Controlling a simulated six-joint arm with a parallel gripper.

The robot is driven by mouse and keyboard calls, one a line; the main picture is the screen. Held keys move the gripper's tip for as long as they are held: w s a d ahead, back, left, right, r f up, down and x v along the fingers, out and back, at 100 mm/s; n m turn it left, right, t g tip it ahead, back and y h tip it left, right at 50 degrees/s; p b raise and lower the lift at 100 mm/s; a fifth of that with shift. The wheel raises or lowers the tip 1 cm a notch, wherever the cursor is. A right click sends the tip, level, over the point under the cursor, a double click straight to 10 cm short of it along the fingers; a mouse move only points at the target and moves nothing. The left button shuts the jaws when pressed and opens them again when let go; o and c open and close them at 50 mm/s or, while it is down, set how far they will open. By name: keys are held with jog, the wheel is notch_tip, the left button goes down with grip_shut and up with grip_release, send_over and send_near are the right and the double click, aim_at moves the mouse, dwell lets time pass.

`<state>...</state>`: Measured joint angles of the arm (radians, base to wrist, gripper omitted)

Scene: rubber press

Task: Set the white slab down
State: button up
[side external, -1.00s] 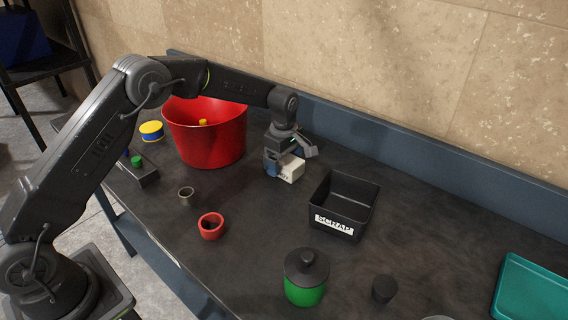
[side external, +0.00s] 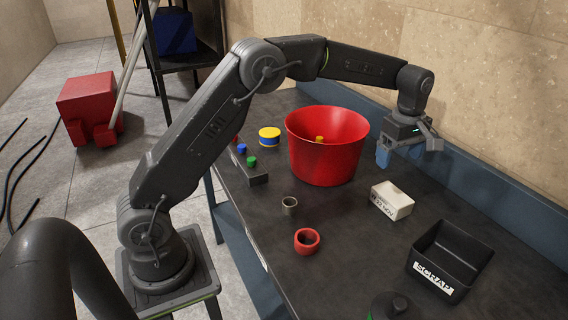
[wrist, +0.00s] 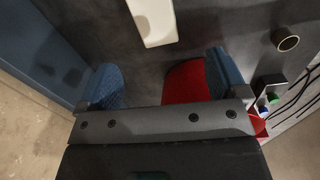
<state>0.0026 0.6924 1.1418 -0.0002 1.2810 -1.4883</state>
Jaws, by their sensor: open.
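The white slab (side external: 391,201) is a small white block with dark lettering on its front side. It lies flat on the dark bench between the red tub and the scrap bin. It also shows at the top of the wrist view (wrist: 153,20), apart from the fingers. My gripper (side external: 405,155) is raised above and behind the slab, near the back edge of the bench. Its blue-padded fingers are apart in the wrist view (wrist: 164,85), with nothing between them.
A large red tub (side external: 326,150) stands to the left of the slab. A black scrap bin (side external: 450,262) stands to the right. A red ring (side external: 306,241) and a small grey cup (side external: 289,205) are nearer the front. A blue ledge (side external: 483,190) runs along the wall.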

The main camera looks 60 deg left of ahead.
jog(key=s+r+m+t, duration=0.2)
jog(key=s+r+m, duration=0.6)
jog(key=s+r, duration=0.5)
jog(key=s+f+m+t, duration=0.1)
jog(key=s+f+m, duration=0.2)
jog(key=s, duration=0.7)
jog(key=s+f+m+t, duration=0.2)
jog(key=s+m, duration=0.4)
jog(key=s, duration=0.5)
jog(key=shift+s+f, duration=0.2)
jog(key=shift+f, duration=0.2)
